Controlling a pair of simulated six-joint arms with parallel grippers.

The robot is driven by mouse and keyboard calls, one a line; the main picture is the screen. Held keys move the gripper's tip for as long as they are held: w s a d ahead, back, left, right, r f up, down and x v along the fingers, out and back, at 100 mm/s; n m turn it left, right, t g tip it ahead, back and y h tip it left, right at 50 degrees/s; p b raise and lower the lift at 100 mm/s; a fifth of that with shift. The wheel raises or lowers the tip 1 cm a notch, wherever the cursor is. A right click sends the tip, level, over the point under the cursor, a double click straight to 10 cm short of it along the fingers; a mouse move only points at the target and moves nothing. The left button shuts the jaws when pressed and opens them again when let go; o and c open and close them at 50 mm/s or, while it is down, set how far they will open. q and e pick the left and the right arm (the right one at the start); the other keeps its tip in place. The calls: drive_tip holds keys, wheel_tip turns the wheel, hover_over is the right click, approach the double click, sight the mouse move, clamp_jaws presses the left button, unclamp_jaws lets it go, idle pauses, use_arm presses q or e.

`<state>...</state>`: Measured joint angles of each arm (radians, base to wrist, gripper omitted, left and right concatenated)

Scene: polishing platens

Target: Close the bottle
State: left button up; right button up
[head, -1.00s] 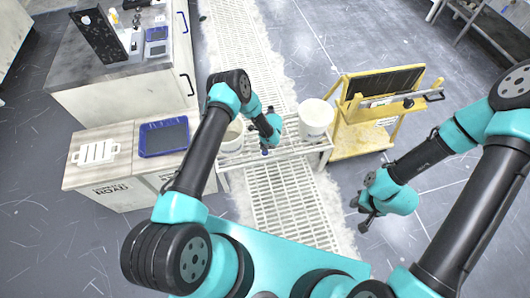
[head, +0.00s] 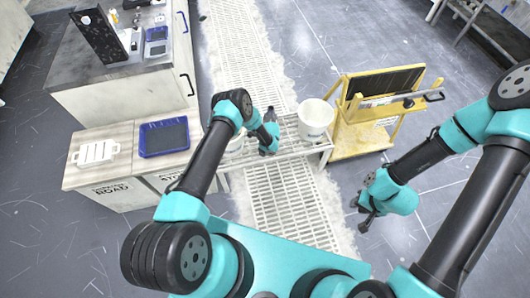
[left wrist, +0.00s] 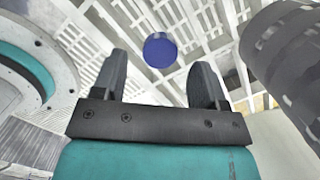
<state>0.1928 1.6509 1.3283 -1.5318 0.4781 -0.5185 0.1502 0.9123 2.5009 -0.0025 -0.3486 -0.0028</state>
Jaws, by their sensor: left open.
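A dark bottle (head: 270,115) stands upright on the white slatted stand (head: 291,147), just behind my left gripper (head: 267,153). In the left wrist view the left gripper (left wrist: 160,66) is open and empty, pointing down. A round blue cap (left wrist: 160,50) lies below it on the slats, lined up between the fingertips and apart from them. The cap is hidden by the gripper in the head view. A large dark cylinder (left wrist: 287,55), likely the bottle, is close at the right. My right gripper (head: 362,211) hangs with its fingers spread, away from the stand, over the floor.
A white bucket (head: 315,120) stands at the right of the stand; another pale container (head: 234,143) is partly hidden behind my left arm. A yellow cart (head: 357,143) is to the right.

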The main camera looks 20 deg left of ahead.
use_arm(q)
drive_tip(key=shift+a+f, duration=0.15)
drive_tip(key=shift+f, duration=1.05)
drive_tip(key=c, duration=1)
drive_tip(key=shift+o, duration=0.2)
drive_tip(key=shift+r, duration=0.1)
drive_tip(key=shift+w+r, duration=0.1)
drive_tip(key=shift+r, duration=0.4)
drive_tip(key=shift+s+r, duration=0.25)
drive_tip(key=shift+r, duration=0.35)
drive_tip(key=shift+s+r, duration=0.2)
drive_tip(key=shift+r, duration=0.4)
drive_tip(key=s+d, duration=0.2)
drive_tip(key=s, duration=0.5)
drive_tip(key=s+d+r, duration=0.1)
drive_tip(key=s+d, duration=0.2)
drive_tip(key=s, duration=0.4)
drive_tip(key=shift+s+r, duration=0.2)
drive_tip(key=shift+s, duration=0.05)
